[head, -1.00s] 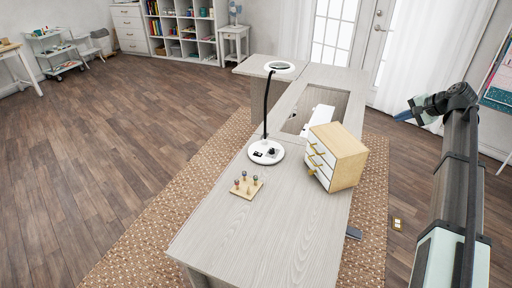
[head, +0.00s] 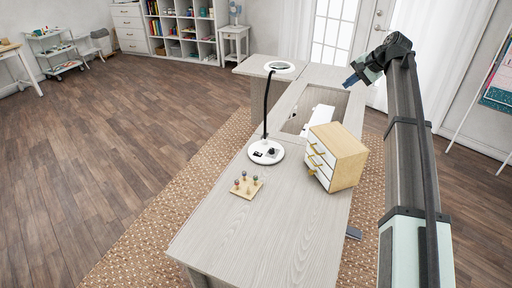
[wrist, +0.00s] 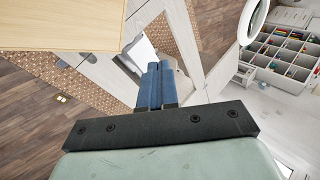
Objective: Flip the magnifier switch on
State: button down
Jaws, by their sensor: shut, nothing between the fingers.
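The magnifier lamp stands upright on the sewing table, with a white round base (head: 266,152), a thin black neck and a white ring head (head: 279,67). A small dark switch (head: 257,154) shows on the base; its position is too small to tell. My gripper (head: 350,81) is above the back right part of the table, right of the lamp and apart from it. In the wrist view its blue fingers (wrist: 157,68) are together and empty. Part of the lamp's ring (wrist: 254,20) shows at the upper right there; the base and switch are not clearly visible in that view.
A small wooden drawer box (head: 343,150) stands right of the lamp base and also shows close by in the wrist view (wrist: 60,25). A pegged wooden holder (head: 246,186) sits in front of the base. The table has a recessed opening (head: 298,119). Its front surface (head: 270,235) is clear.

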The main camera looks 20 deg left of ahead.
jog(key=s+a+f+n+g+h, duration=0.15)
jog(key=a+f, duration=0.25)
jog(key=a, duration=0.4)
jog(key=s+a+f+g+h, duration=0.1)
jog(key=s+a+f, duration=0.1)
jog(key=a+f, duration=0.4)
jog(key=n+h, duration=0.2)
send_over(254, 153)
jog(key=w+d, duration=0.1)
jog(key=d, duration=0.2)
jog(key=d+x, duration=0.1)
jog(key=x, duration=0.6)
jog(key=shift+s+d+f+g, duration=0.25)
jog(key=shift+f+g, duration=0.1)
jog(key=shift+f, duration=0.1)
jog(key=shift+w, duration=0.1)
jog(key=x, duration=1.4)
jog(key=shift+d, duration=0.1)
